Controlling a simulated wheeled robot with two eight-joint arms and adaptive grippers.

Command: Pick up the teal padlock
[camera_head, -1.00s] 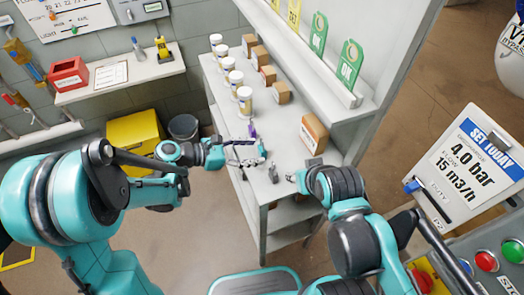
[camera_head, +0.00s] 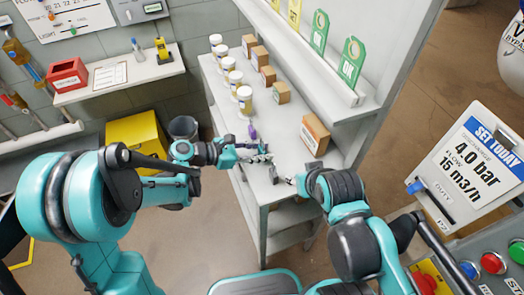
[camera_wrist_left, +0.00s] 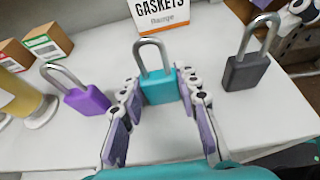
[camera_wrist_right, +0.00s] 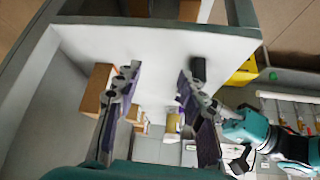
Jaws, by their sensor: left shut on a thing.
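The teal padlock (camera_wrist_left: 159,88) stands upright on the white bench top in the left wrist view, its grey shackle up. My left gripper (camera_head: 264,157) has its fingers on both sides of the padlock body and is shut on it. In the head view the fingers mostly hide the teal padlock. A purple padlock (camera_wrist_left: 87,100) stands to its left and a dark grey padlock (camera_wrist_left: 247,70) to its right. My right gripper (camera_wrist_right: 158,75) is open and empty, with its fingers apart near the bench's front edge.
A gaskets box (camera_head: 314,134) stands behind the padlocks on the bench (camera_head: 285,128). White jars (camera_head: 244,100) and small cartons (camera_head: 281,92) line the bench further back. A tagged back panel rises along the bench's far side. A yellow bin (camera_head: 136,140) stands on the floor at left.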

